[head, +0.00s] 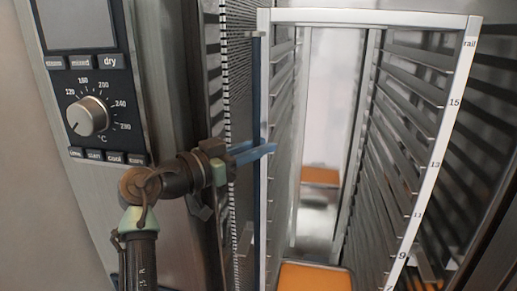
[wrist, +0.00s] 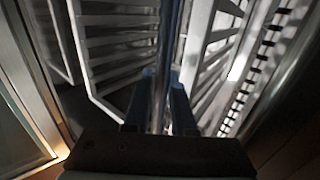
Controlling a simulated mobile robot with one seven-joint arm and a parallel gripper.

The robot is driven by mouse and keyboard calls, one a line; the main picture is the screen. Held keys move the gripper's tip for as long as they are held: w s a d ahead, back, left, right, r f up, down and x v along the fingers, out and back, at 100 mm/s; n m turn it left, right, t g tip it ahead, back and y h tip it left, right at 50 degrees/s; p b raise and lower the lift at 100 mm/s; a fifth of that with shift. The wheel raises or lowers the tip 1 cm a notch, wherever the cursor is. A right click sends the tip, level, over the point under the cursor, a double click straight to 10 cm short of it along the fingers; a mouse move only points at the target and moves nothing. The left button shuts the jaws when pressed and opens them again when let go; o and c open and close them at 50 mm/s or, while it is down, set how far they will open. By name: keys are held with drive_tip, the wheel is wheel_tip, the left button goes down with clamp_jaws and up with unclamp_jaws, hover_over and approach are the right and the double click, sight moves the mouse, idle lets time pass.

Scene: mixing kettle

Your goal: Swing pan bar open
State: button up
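The pan bar (head: 256,90) is a thin dark blue upright bar along the left front post of the pan rack (head: 375,17). In the wrist view the bar (wrist: 170,45) runs down from the top towards the gap between my fingers. My gripper (head: 270,149) has blue fingers and is level with the middle part of the bar, with its tips crossing the bar in the picture. In the wrist view my gripper (wrist: 164,88) shows two fingers apart, with the bar lined up between them. I cannot tell whether either finger touches it.
The oven's control panel (head: 88,90) with a knob is at the left. The rack has several side rails, numbered on its right post (head: 432,150). Orange pans (head: 315,277) lie low inside. A perforated wall (head: 240,70) stands close to the left of the bar.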

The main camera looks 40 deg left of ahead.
sight(254, 96)
drive_tip(key=o, duration=0.3)
drive_tip(key=shift+o, duration=0.2)
wheel_tip(254, 96, up, 10)
drive_tip(key=shift+r+b, duration=0.1)
drive_tip(key=shift+b, duration=0.25)
drive_tip(key=shift+d, duration=0.1)
idle(0.3)
